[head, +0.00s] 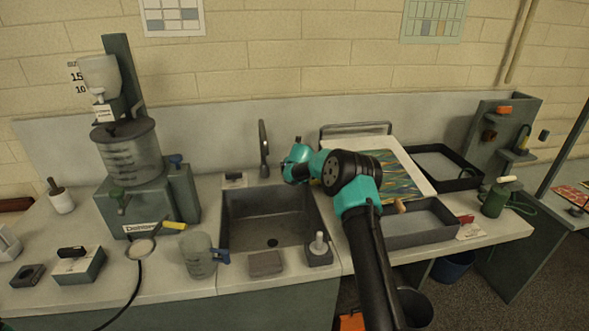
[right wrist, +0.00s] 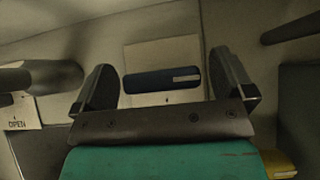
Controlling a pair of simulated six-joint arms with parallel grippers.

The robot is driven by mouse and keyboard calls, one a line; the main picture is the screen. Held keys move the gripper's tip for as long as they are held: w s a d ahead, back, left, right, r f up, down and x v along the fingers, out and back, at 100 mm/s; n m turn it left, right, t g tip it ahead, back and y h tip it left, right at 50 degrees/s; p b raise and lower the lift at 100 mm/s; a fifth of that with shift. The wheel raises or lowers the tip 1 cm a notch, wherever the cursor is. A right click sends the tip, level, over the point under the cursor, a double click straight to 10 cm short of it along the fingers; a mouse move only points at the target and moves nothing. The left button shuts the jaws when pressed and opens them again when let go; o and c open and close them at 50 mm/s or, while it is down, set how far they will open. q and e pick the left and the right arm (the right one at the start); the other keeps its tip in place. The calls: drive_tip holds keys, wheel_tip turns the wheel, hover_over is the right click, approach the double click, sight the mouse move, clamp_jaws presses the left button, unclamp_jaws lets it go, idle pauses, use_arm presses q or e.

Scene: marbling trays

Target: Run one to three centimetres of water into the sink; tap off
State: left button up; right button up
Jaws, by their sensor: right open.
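The grey sink (head: 235,225) is set into the bench in the head view. A dark round drain (head: 272,243) shows in its floor, and I see no clear water surface. The dark tap (head: 263,150) stands upright behind the sink. My right gripper (right wrist: 165,75) is open in the right wrist view. A dark blue bar (right wrist: 150,80) on a pale plate shows between its fingers, apart from both; I cannot tell how far off it is. In the head view my right wrist is right of the tap, and its fingers are hidden. My left gripper is out of view.
A small block with a white label (head: 235,181) sits behind the sink's left corner. A clear jug (head: 197,256), a grey sponge-like block (head: 265,264) and a stand with a pale knob (head: 318,245) line the front. A label reading OPEN (right wrist: 18,125) shows at wrist-view left.

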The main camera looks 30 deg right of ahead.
drive_tip(key=shift+c, duration=0.4)
drive_tip(key=c, duration=0.8)
drive_tip(key=shift+m+h, duration=0.6)
drive_tip(key=shift+m, duration=0.2)
drive_tip(key=m+g+h, duration=0.1)
drive_tip(key=m, duration=0.1)
drive_tip(key=m+g+h, duration=0.1)
drive_tip(key=m, duration=0.1)
drive_tip(key=shift+a+g+h, duration=0.1)
drive_tip(key=shift+g+h, duration=0.2)
drive_tip(key=m+g+h, duration=0.1)
drive_tip(key=m, duration=0.1)
drive_tip(key=m+g, duration=0.1)
drive_tip(key=m, duration=0.1)
drive_tip(key=shift+m+g+h, duration=0.3)
drive_tip(key=shift+g+h, duration=0.1)
drive_tip(key=shift+m+g, duration=0.3)
